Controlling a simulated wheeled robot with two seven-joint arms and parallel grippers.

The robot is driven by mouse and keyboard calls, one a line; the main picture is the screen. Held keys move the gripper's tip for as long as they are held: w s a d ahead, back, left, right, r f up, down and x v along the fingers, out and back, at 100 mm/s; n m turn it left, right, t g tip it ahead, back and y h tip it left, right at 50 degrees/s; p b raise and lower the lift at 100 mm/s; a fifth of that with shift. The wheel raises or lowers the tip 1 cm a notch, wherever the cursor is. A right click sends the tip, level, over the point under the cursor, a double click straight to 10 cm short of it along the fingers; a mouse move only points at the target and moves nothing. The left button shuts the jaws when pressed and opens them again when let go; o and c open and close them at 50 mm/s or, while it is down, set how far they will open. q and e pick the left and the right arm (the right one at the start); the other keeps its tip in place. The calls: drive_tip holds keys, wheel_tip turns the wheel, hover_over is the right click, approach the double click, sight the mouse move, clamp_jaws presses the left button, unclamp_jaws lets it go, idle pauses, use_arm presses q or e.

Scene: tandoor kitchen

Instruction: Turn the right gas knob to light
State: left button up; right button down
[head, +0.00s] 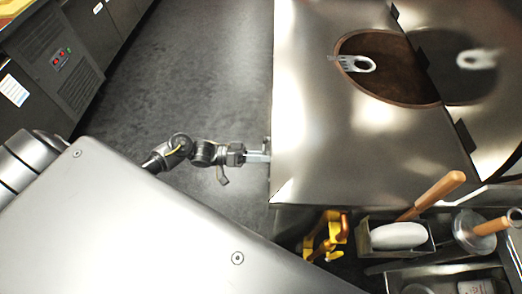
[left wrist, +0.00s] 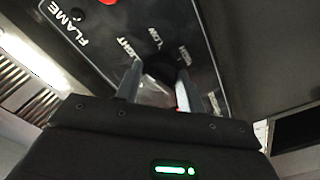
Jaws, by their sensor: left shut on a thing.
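The control panel (left wrist: 100,45) of the tandoor fills the upper part of the left wrist view, with white words including FLAME, LIGHT, LOW and HIGH around a dark knob (left wrist: 160,66). My left gripper (left wrist: 157,88) is shut on this knob, one finger on each side. The fingers cover part of the knob, and I cannot tell where its pointer is. In the head view my left gripper (head: 263,156) reaches the near left side of the steel tandoor (head: 325,130); the knob is hidden there. My right gripper is not in view.

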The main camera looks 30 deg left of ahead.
use_arm(q)
drive_tip(key=shift+n+p, duration=0.95)
drive_tip(key=shift+n, duration=0.45)
drive_tip(key=o, duration=1)
drive_tip(key=shift+c, duration=0.2)
